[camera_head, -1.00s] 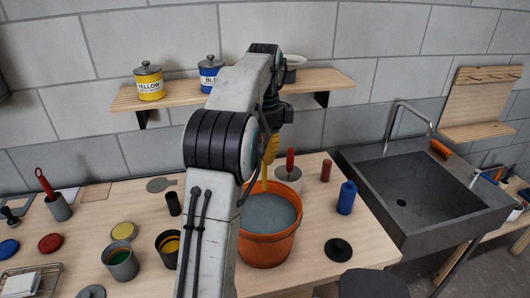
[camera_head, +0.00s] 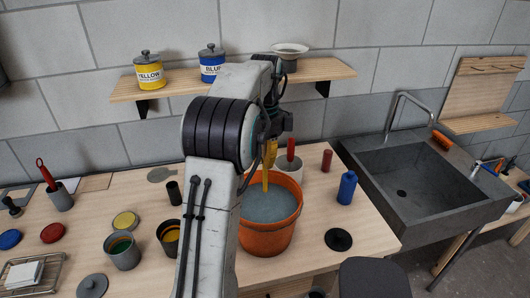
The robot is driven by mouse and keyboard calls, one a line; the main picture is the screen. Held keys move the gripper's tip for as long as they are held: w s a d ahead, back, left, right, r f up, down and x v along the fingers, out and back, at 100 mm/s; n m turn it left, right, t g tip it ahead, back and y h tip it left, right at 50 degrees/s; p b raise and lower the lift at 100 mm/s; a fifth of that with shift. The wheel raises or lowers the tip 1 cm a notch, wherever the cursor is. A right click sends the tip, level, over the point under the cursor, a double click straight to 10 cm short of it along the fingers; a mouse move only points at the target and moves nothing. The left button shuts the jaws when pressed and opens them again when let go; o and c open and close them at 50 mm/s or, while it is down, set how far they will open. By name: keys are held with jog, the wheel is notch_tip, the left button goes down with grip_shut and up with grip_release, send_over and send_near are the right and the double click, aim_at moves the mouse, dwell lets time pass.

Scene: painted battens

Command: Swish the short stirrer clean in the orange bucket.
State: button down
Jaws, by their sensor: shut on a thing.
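The orange bucket (camera_head: 265,241) stands on the wooden table and holds grey, cloudy liquid. A yellow stirrer (camera_head: 267,172) hangs upright over the bucket's back part, and its lower end reaches down inside the rim to the liquid. My gripper (camera_head: 272,142) is above the bucket, shut on the stirrer's upper part; my arm hides most of the fingers. How deep the tip sits in the liquid is hard to tell.
A blue bottle (camera_head: 347,188) and black lid (camera_head: 338,239) are at right, then the sink (camera_head: 430,180).

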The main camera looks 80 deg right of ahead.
aim_at(265, 190)
jog(key=shift+f+b, duration=0.9)
jog(key=shift+f, duration=0.5)
jog(key=shift+f+b, duration=1)
jog(key=shift+f, duration=2.25)
jog(key=shift+f, duration=0.1)
jog(key=shift+w+d, duration=0.1)
jog(key=shift+d, duration=0.05)
